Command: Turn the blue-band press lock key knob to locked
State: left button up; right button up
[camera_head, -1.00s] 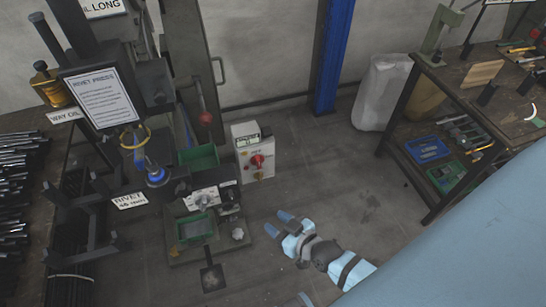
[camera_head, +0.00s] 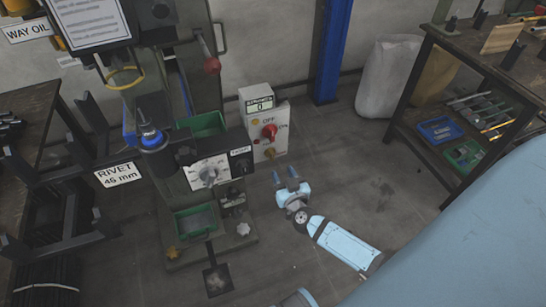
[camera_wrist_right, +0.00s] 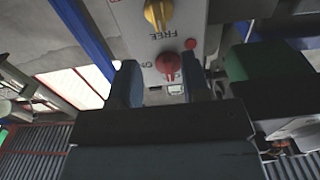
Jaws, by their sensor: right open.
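The press with the blue band (camera_head: 152,138) stands at centre left in the head view. Its white control box (camera_head: 283,112) carries a red knob (camera_head: 269,131) and, lower down, a yellow knob (camera_head: 269,153). In the right wrist view the yellow knob (camera_wrist_right: 158,12) is beside the word FREE, and the red knob (camera_wrist_right: 168,65) shows between my fingers. My right gripper (camera_head: 284,173) is open and empty, just below and in front of the box, apart from both knobs. My left gripper is not in view.
A workbench with a shelf (camera_head: 462,105) stands at the right. Bare floor (camera_head: 350,180) lies between them.

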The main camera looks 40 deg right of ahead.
aim_at(273, 155)
jog(key=b+x, duration=0.1)
jog(key=x, duration=0.7)
jog(key=shift+w+b, duration=0.35)
jog(key=shift+w, duration=0.05)
grip_shut()
